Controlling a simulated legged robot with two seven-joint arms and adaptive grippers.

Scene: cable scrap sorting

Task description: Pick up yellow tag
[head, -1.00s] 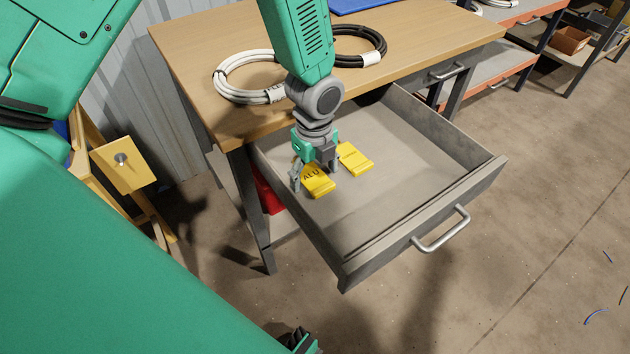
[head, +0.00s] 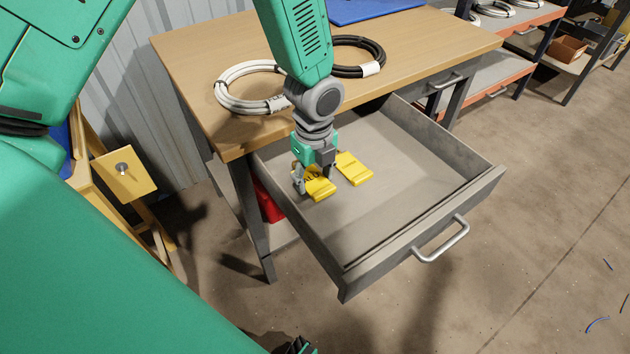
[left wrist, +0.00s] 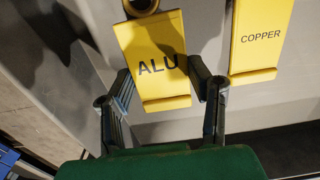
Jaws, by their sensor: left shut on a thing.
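Two yellow tags lie in the open grey drawer (head: 400,215). My left gripper (head: 314,188) reaches down into the drawer and is shut on the left tag, the ALU tag (head: 321,191). In the left wrist view the ALU tag (left wrist: 160,72) sits between the two fingers (left wrist: 162,92), with its lettering partly shaded. The COPPER tag (head: 355,171) lies just right of the gripper, apart from it; it also shows in the left wrist view (left wrist: 258,42). I cannot tell whether the ALU tag is lifted off the drawer floor. My right gripper is not clearly seen.
The drawer's walls and front with its handle (head: 441,240) surround the gripper. Above it, the wooden table (head: 205,50) holds a white cable coil (head: 228,98) and a black cable coil (head: 372,57). The drawer's right side is empty.

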